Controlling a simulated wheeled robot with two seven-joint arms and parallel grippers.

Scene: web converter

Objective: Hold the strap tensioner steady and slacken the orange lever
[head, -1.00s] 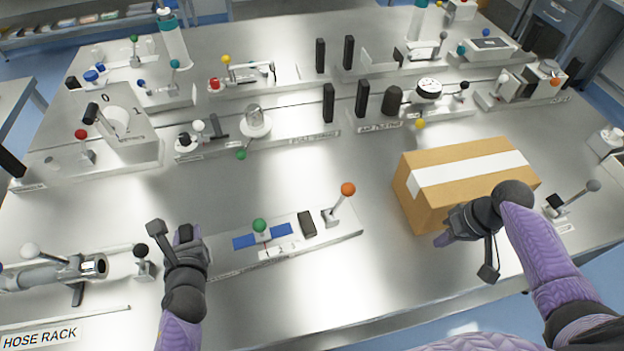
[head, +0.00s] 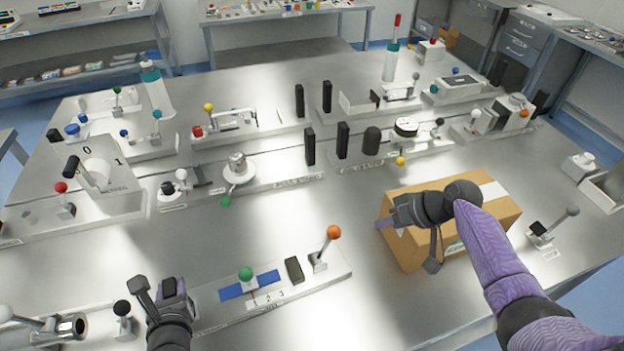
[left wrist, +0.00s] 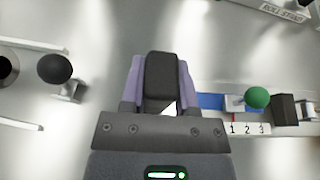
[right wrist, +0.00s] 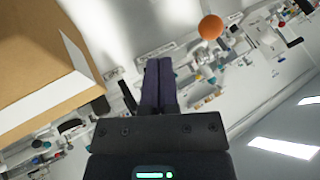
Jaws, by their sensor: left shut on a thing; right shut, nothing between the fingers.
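The strap tensioner (head: 340,272) is a light plate near the front of the bench, with a blue strap (head: 232,292), a green knob (head: 246,273), 1-2-3 marks and a black block (head: 294,269). Its orange-tipped lever (head: 333,233) stands up, leaning right. My left gripper (head: 172,288) is shut on a black grip block (left wrist: 162,82) at the plate's left end. My right gripper (head: 382,224) is shut and empty, right of the orange ball and apart from it. The ball also shows in the right wrist view (right wrist: 210,27).
A cardboard box (head: 415,250) lies below and behind my right gripper, close to its wrist. A black-knobbed lever (head: 122,308) stands just left of my left gripper. Several other fixtures line the bench behind. Bare bench lies between the tensioner and the box.

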